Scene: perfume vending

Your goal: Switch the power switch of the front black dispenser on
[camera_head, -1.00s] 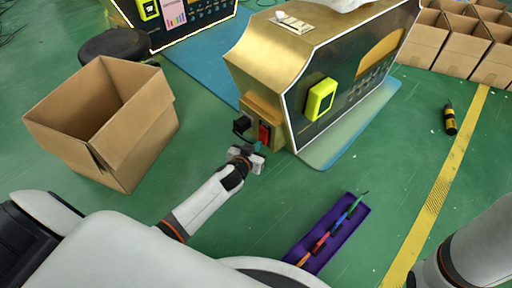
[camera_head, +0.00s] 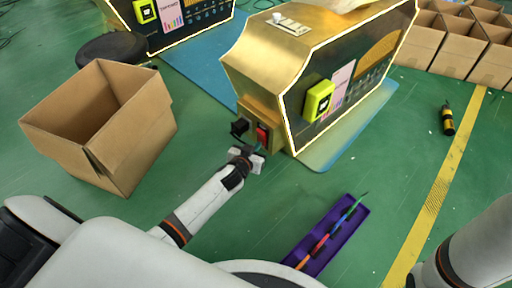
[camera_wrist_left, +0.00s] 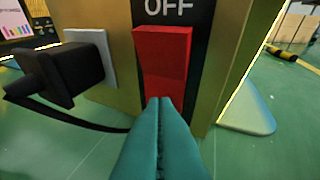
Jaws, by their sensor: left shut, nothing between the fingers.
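The front dispenser (camera_head: 265,62) has a gold body and a black front panel, with a glowing edge and a lit display. Its red power switch (camera_head: 262,134) is on the lower gold side. In the left wrist view the red switch (camera_wrist_left: 163,60) fills the upper middle, under the word OFF. My left gripper (camera_head: 258,148) is shut and empty. Its teal fingertips (camera_wrist_left: 160,103) are at the switch's lower end, seemingly touching it. My right gripper is out of view; only part of that arm shows at the right edge.
A black plug (camera_wrist_left: 75,70) with a cable sits left of the switch. An open cardboard box (camera_head: 100,125) stands left of my left arm. A purple tray (camera_head: 310,262) with pens lies to the right. A second dispenser (camera_head: 190,25) stands behind.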

